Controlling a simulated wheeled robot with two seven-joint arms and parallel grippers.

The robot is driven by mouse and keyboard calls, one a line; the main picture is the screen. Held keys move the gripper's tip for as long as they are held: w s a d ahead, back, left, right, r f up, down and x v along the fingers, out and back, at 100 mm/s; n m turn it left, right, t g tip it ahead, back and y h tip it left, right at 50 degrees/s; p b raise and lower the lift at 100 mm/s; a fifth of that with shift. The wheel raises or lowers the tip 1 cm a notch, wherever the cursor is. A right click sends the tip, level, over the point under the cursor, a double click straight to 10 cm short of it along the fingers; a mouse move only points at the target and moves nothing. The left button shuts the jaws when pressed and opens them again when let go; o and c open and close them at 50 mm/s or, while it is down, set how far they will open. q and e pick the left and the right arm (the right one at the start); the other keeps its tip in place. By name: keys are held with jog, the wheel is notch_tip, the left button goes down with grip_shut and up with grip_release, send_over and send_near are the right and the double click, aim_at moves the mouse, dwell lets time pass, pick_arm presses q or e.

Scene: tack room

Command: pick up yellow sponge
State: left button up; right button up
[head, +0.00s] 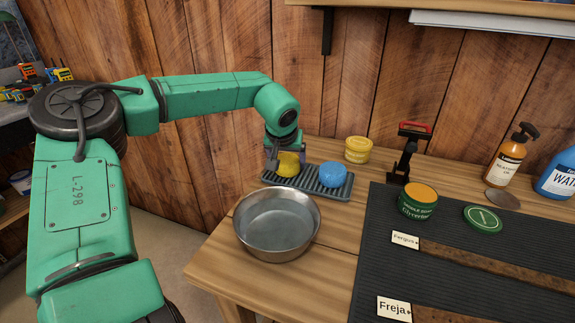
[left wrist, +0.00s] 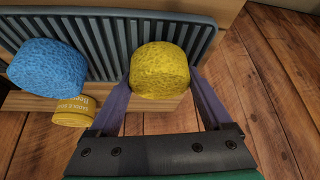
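The yellow sponge (head: 288,165) sits at the left end of a grey ribbed tray (head: 331,195). My left gripper (head: 283,160) is over that end from above, and part of it covers the sponge in the head view. In the left wrist view the yellow sponge (left wrist: 160,70) is between the two fingers of my left gripper (left wrist: 160,82), one close along each side. No clear gap shows, but I cannot tell whether the fingers press on it. The sponge seems to be at tray level. My right gripper is not in view.
A blue sponge (head: 333,175) lies on the tray's right half. A metal bowl (head: 277,224) stands in front, and a yellow tub (head: 358,149) behind. A black stand (head: 404,160) and an open green tin (head: 418,202) are to the right. The wooden wall is close behind.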

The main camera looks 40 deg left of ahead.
aim_at(287, 159)
pick_arm(q)
jog(key=shift+r, duration=0.1)
jog(key=shift+r, duration=0.25)
notch_tip(287, 159, up, 19)
jog(key=p, duration=0.3)
jog(key=shift+r, duration=0.2)
